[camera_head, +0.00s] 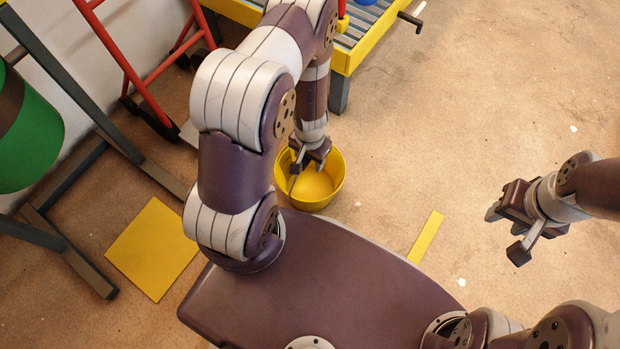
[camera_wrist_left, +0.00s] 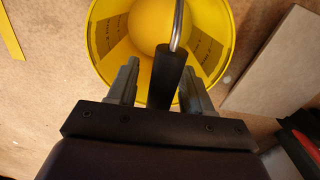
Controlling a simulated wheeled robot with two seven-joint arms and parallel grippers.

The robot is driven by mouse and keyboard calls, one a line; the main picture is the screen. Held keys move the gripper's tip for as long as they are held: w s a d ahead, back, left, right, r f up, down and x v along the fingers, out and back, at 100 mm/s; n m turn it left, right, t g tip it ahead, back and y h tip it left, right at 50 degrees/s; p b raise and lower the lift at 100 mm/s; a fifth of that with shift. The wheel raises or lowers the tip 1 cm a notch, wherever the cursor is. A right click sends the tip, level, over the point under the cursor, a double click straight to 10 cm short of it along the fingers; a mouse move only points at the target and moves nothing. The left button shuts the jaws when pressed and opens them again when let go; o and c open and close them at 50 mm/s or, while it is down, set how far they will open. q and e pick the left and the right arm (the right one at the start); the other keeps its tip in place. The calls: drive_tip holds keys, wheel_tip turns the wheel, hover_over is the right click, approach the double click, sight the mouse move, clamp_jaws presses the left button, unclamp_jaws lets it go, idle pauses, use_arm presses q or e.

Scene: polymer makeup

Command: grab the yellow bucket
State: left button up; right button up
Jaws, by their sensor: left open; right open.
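The yellow bucket (camera_head: 322,188) stands on the floor just in front of my base in the head view. In the left wrist view the bucket (camera_wrist_left: 107,50) is seen from above, with a yellow round bottom and a thin metal handle with a dark grip (camera_wrist_left: 168,78). My left gripper (camera_head: 310,163) is over the bucket's rim. In the left wrist view its two fingers (camera_wrist_left: 160,85) are apart, with the dark handle grip between them. I cannot tell whether they touch it. My right gripper (camera_head: 506,228) is open and empty, above the floor at the right.
A yellow-framed roller conveyor (camera_head: 350,50) stands behind the bucket. A red hand truck (camera_head: 135,75) and a dark frame with a green drum (camera_head: 30,135) are at the left. A yellow square (camera_head: 152,248) and a yellow strip (camera_head: 425,237) mark the floor. The right floor is clear.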

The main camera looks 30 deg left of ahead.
use_arm(q)
drive_tip(key=shift+f, duration=0.25)
idle(0.4)
clamp_jaws()
